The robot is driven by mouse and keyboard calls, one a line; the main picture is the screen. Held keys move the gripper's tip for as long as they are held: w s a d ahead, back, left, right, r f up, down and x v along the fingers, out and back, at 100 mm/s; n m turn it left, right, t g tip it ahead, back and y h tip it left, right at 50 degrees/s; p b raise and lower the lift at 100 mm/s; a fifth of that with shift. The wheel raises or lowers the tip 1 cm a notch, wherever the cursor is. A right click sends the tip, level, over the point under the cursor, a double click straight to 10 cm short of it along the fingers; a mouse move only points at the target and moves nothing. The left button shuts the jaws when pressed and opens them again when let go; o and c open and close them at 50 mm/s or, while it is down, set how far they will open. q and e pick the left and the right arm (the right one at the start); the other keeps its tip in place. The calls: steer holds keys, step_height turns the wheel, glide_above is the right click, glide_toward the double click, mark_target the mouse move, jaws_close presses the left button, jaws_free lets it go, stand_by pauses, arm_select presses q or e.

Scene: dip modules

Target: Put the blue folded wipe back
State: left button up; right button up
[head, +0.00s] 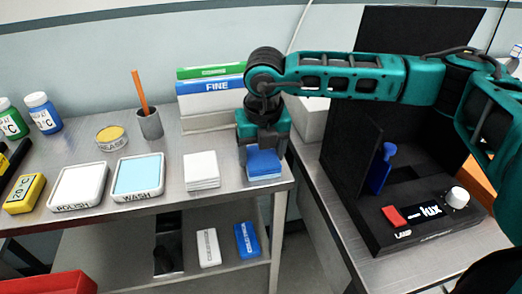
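The blue folded wipe (264,160) is at the right end of the left steel table, on top of a small stack with a paler blue lower layer (265,177). My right gripper (263,152) points down over it from above, with a finger at each side of the wipe. The frame does not show whether the fingers press on it or stand slightly apart. The gripper body hides the wipe's back part. A white folded stack (201,170) lies just to the left. My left gripper is not in view.
Trays marked POLISH (79,187) and WASH (138,178) lie to the left, with a grey cup (150,124) behind. A black device (425,225) stands on the right table, across a gap. The lower shelf (120,262) holds several packs.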

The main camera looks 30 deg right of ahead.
mark_target(263, 161)
steer(key=o, duration=0.4)
steer(key=shift+r, duration=0.1)
steer(key=r, duration=0.4)
steer(key=s+r, duration=0.1)
steer(key=r, duration=0.7)
steer(key=shift+s+a, duration=0.25)
steer(key=shift+s, duration=0.15)
